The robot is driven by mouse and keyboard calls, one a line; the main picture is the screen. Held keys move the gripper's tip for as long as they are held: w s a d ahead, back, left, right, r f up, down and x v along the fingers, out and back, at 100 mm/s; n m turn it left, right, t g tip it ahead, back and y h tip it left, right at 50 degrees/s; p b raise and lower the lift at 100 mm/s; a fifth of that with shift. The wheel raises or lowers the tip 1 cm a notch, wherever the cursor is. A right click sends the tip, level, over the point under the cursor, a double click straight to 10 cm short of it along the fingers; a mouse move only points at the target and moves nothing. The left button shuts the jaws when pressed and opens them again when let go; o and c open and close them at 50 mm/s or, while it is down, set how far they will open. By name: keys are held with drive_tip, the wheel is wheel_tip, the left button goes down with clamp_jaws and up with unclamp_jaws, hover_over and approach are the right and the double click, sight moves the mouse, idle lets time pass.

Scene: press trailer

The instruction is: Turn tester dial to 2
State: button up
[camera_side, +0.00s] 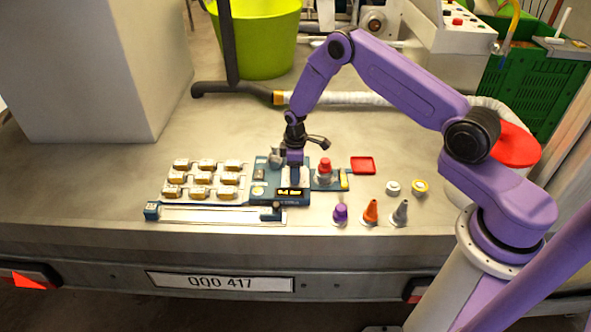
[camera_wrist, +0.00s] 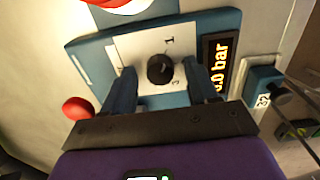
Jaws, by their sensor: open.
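The tester (camera_side: 262,190) is a blue unit on the bench in the side view. In the wrist view its dial (camera_wrist: 160,69) is a black round knob on a white plate (camera_wrist: 135,45), with a 1 and a 3 legible beside it. I cannot tell which mark the dial points to. A display (camera_wrist: 217,70) with orange characters, partly hidden, ends in "bar". My gripper (camera_wrist: 159,72) is open, with one finger on each side of the dial and visible gaps between. In the side view my gripper (camera_side: 293,158) is over the tester and hides the dial.
A tray of several orange-and-white parts (camera_side: 203,180) lies left of the tester. Right are a red-topped part (camera_side: 325,167), a red tray (camera_side: 362,165) and small nozzles (camera_side: 370,211). A red button (camera_wrist: 77,108) is near the left finger. The bench's left front is clear.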

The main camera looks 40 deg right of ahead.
drive_tip(key=c, duration=1)
drive_tip(key=shift+c, duration=0.2)
drive_tip(key=shift+m, duration=0.3)
drive_tip(key=m, duration=0.5)
drive_tip(key=shift+m, duration=0.3)
drive_tip(key=m, duration=0.5)
drive_tip(key=shift+m, duration=0.3)
drive_tip(key=o, duration=1)
